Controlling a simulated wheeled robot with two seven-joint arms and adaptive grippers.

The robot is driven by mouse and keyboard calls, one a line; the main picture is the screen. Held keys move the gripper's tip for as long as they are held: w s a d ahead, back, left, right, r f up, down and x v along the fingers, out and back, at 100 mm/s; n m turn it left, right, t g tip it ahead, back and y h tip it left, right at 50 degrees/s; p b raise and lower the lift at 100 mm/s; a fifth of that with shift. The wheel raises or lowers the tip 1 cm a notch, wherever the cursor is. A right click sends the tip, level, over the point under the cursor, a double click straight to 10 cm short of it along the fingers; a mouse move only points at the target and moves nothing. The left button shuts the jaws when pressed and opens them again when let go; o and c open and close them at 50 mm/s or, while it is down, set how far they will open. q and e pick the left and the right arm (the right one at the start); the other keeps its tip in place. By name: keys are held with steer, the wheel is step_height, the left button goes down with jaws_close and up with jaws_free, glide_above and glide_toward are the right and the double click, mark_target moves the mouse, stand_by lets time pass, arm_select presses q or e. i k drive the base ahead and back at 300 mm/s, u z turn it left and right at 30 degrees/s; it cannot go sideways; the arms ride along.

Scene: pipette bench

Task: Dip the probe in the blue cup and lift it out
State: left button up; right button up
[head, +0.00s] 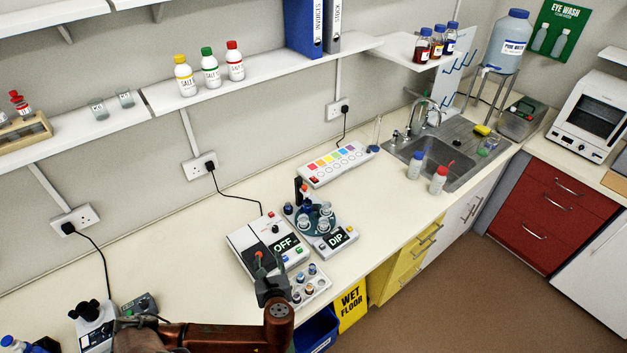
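A white instrument with a display reading DIP (339,238) stands on the bench. It has a dark round platform carrying several small cups (322,222). A dark upright post with an orange-red part (301,190) stands at its back; the probe is too small to make out for certain. Blue shows near the post's foot, but I cannot tell which cup is the blue one. My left gripper (270,270) is in front of a white unit reading OFF (285,244), left of the cups. Its fingers are dark and small, and I cannot tell whether they are apart. My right gripper is out of view.
A small rack with several vials (312,284) is close to the right of my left gripper. A long panel with coloured squares (335,164) lies behind the DIP instrument. The bench (395,200) is clear towards the sink (440,155). A yellow wet-floor sign (352,308) stands below the edge.

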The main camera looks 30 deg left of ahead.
mark_target(303, 188)
steer(key=i, duration=1.05)
